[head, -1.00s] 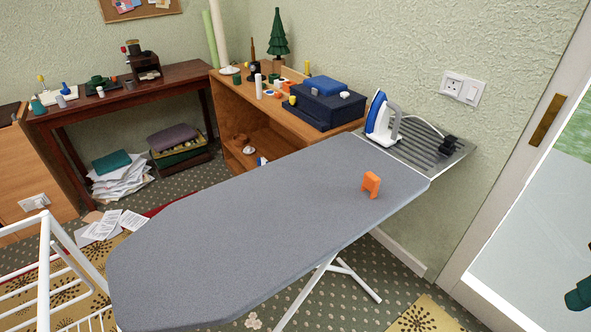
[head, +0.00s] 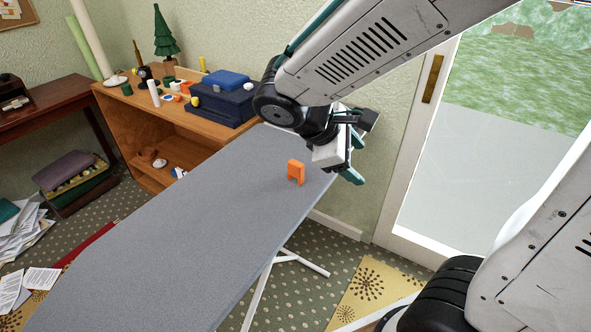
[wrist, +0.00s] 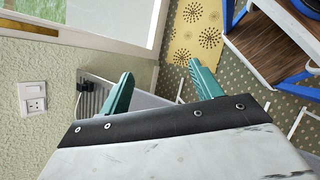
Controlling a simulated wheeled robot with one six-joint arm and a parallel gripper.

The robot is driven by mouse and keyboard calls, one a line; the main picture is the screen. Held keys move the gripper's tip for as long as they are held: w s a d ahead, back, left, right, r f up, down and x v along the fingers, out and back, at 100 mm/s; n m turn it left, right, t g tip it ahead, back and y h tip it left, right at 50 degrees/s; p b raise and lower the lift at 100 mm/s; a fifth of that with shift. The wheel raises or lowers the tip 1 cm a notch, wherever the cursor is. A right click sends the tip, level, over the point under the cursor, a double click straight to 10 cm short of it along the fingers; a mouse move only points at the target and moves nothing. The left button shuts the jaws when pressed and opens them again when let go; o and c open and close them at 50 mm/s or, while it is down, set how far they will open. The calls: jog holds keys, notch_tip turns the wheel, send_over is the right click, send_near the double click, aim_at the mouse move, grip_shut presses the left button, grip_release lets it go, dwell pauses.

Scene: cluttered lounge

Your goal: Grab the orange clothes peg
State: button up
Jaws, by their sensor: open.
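The orange clothes peg (head: 296,172) stands upright on the grey ironing board (head: 190,225), near the board's far right end in the head view. My gripper (head: 356,160) is above and to the right of the peg, apart from it, over the board's far end. In the wrist view its two teal fingers (wrist: 157,88) are spread wide with nothing between them. The peg does not show in the wrist view. The iron is hidden behind my arm in the head view.
A wooden shelf unit (head: 120,110) with blue boxes (head: 222,100) stands behind the board. Most of the board is bare.

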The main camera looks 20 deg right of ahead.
jog(key=w+a+f+n+t+h, duration=0.2)
jog(key=w+a+f+n+h, duration=0.15)
jog(key=w+n, duration=0.2)
jog(key=n+t, duration=0.5)
jog(key=n, duration=0.3)
send_near(293, 168)
jog(key=x, duration=0.3)
jog(key=shift+s+d+r, duration=0.1)
jog(key=shift+d, duration=0.4)
jog(key=shift+w+d, duration=0.1)
jog(key=shift+w, duration=0.15)
jog(key=x, duration=0.7)
jog(key=shift+w+f, duration=0.15)
jog(key=shift+f, duration=0.25)
jog(key=shift+c, duration=0.3)
jog(key=c, duration=1)
